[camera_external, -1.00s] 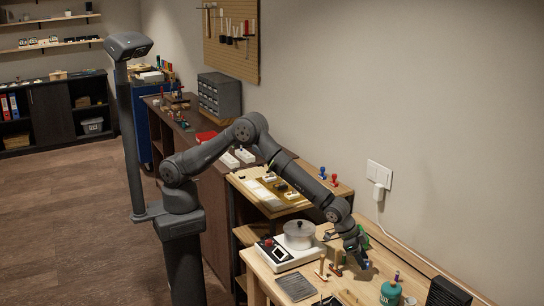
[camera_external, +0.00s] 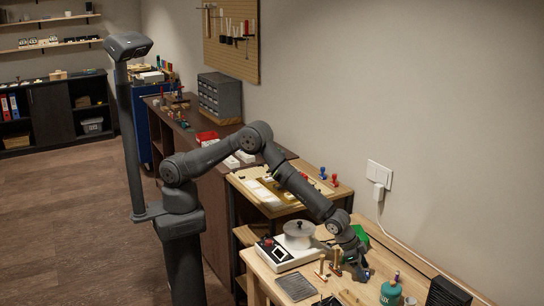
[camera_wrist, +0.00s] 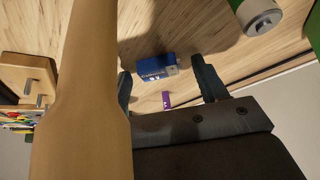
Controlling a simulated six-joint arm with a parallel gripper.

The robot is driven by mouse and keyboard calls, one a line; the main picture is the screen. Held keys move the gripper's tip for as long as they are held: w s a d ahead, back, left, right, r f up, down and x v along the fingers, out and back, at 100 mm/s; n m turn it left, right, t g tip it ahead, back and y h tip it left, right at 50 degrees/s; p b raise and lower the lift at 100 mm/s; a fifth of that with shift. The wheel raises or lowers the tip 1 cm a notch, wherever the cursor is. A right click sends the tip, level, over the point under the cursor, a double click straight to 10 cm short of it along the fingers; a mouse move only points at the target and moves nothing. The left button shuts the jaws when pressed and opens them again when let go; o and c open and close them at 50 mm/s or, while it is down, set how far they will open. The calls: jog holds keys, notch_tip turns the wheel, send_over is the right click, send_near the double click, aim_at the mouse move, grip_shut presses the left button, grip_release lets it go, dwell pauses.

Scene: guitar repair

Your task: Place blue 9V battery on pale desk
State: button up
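The blue 9V battery (camera_wrist: 152,67) lies on the pale wooden desk (camera_wrist: 115,30) in the wrist view, with its terminal end to the right. My gripper (camera_wrist: 160,68) is open, with one finger to the left of the battery and one to the right. The fingers look apart from it; how far above the desk they are is hard to tell. In the external view my gripper (camera_external: 363,275) is low over the pale desk (camera_external: 352,291), and the battery cannot be made out there.
A large tan wooden handle (camera_wrist: 85,100) blocks the wrist view's left side. A purple piece (camera_wrist: 166,100) lies near the battery. A green canister (camera_external: 391,292) stands at the right. A white device with a pot (camera_external: 299,236) stands left of my gripper. A green object (camera_external: 360,234) is behind my wrist.

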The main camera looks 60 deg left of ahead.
jog(key=v, duration=1.2)
jog(key=shift+r, duration=0.1)
jog(key=x, duration=1.2)
dwell(0.4)
